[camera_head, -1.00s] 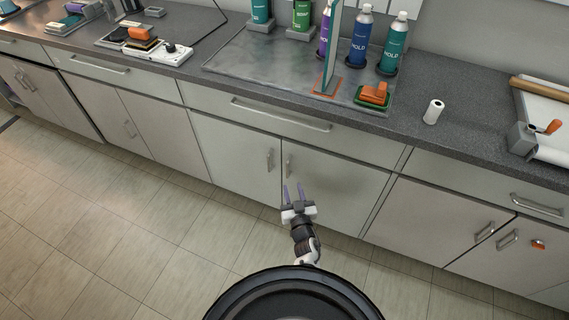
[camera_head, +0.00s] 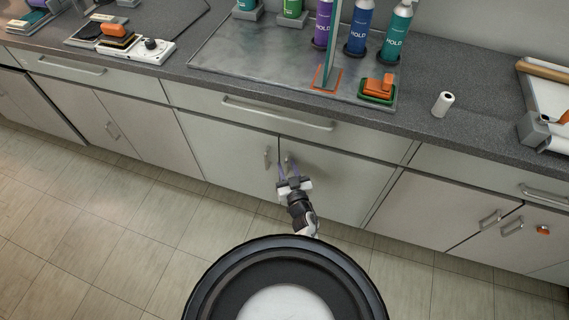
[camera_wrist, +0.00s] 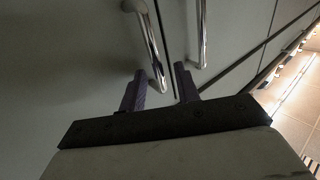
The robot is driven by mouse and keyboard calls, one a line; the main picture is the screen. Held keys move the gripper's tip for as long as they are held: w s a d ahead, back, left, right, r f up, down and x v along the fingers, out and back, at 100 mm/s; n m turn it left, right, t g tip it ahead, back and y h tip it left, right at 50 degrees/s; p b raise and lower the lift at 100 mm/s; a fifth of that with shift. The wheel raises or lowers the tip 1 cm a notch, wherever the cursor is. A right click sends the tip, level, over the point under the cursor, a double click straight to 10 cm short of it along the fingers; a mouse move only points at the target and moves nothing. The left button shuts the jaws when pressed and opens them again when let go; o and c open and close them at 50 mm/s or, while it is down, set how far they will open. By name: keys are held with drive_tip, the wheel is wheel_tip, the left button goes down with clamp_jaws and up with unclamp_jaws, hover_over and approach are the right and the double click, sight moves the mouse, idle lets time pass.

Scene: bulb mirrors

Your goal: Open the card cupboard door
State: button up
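Two pale grey cupboard doors meet under the middle drawer, a left door (camera_head: 225,153) and a right door (camera_head: 335,185). Each has an upright metal handle near the seam, the left handle (camera_head: 267,160) and the right handle (camera_head: 288,162). Both doors are shut. I cannot tell whether the fingers touch the handle. No label shows which door is the card cupboard's.
A drawer (camera_head: 280,112) with a long handle sits above the doors, under the dark countertop (camera_head: 425,128). More doors lie to both sides; one at right bears an orange tag (camera_head: 543,230). Bottles and an orange-topped block (camera_head: 378,88) stand on the counter. The tiled floor (camera_head: 90,220) is clear.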

drive_tip(key=shift+c, duration=0.4)
clamp_jaws()
